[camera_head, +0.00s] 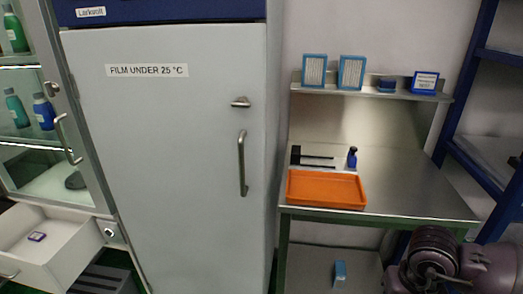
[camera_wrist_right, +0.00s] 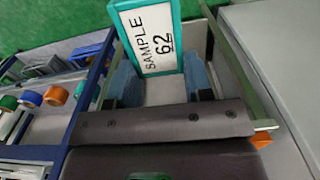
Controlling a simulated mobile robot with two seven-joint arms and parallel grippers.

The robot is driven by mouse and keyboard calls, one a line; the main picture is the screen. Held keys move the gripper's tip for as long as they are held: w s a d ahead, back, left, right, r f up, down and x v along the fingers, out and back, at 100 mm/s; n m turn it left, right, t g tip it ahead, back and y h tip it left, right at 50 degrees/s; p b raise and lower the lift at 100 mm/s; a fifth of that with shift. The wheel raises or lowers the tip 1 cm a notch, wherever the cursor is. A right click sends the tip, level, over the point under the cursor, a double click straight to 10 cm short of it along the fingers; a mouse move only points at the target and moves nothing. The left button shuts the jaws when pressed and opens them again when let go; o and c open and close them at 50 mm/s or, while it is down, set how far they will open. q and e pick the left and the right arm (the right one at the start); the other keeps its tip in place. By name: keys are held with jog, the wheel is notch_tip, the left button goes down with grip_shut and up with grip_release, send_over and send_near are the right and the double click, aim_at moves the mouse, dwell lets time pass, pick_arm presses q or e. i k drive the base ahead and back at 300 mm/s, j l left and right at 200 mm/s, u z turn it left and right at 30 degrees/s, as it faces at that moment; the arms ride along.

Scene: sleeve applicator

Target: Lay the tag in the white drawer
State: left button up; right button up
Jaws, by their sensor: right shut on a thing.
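The tag (camera_wrist_right: 152,38) is a white plate in a teal frame, reading "SAMPLE 62". In the right wrist view it stands between the blue finger pads of my right gripper (camera_wrist_right: 158,84), which is shut on it. The white drawer (camera_head: 78,258) is pulled out at the lower left of the head view, below the glass-fronted cabinet. A small purple-edged white item (camera_head: 37,237) lies on its floor. Only mauve links of my right arm show at the lower right of the head view; its gripper is outside that view. My left gripper is in neither view.
A tall grey door (camera_head: 170,150) labelled "FILM UNDER 25 °C" stands between the drawer and the steel bench (camera_head: 420,195). An orange tray (camera_head: 326,190) sits on the bench.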

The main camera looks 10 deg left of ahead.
aim_at(54, 250)
jog(key=u, duration=1.15)
jog(key=i+j+u, duration=0.1)
jog(key=j+u, duration=0.15)
jog(key=i+j+u, duration=0.15)
jog(key=j+u, duration=0.15)
jog(key=i+j, duration=0.85)
jog(key=j, duration=0.3)
jog(key=i+j, duration=0.85)
jog(key=j, duration=0.25)
